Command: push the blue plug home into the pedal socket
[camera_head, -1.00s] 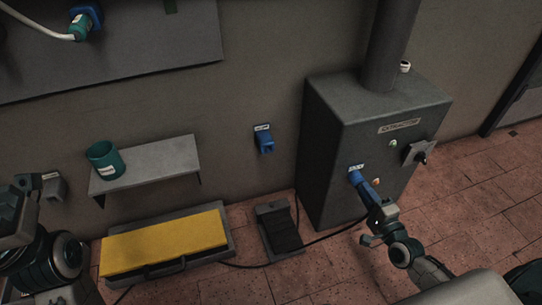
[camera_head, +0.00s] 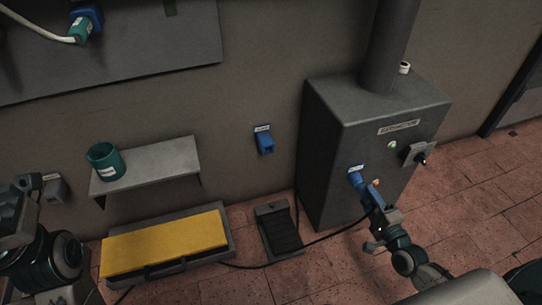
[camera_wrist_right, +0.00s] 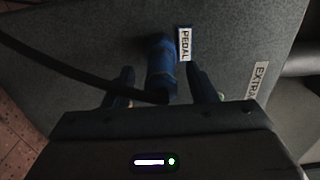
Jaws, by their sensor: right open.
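The blue plug (camera_wrist_right: 160,72) points at the front of the grey extractor cabinet, beside the PEDAL label (camera_wrist_right: 184,45). It also shows in the head view (camera_head: 366,193), in line with the blue pedal socket (camera_head: 355,176). A dark cable runs to its near end. I cannot tell how deep the plug sits in the socket. My right gripper (camera_head: 376,212) is open. In the wrist view its fingers (camera_wrist_right: 162,84) stand on either side of the plug's near end, with gaps visible. My left gripper (camera_head: 28,184) is at the left edge, partly cut off, its jaws unclear.
The grey cabinet (camera_head: 335,130) has a switch box (camera_head: 418,153) on its front. A foot pedal (camera_head: 278,230) and a yellow-topped platform (camera_head: 165,245) are on the tiled floor. A shelf (camera_head: 165,168) holds a green mug (camera_head: 105,162). Another blue socket (camera_head: 264,143) is on the wall.

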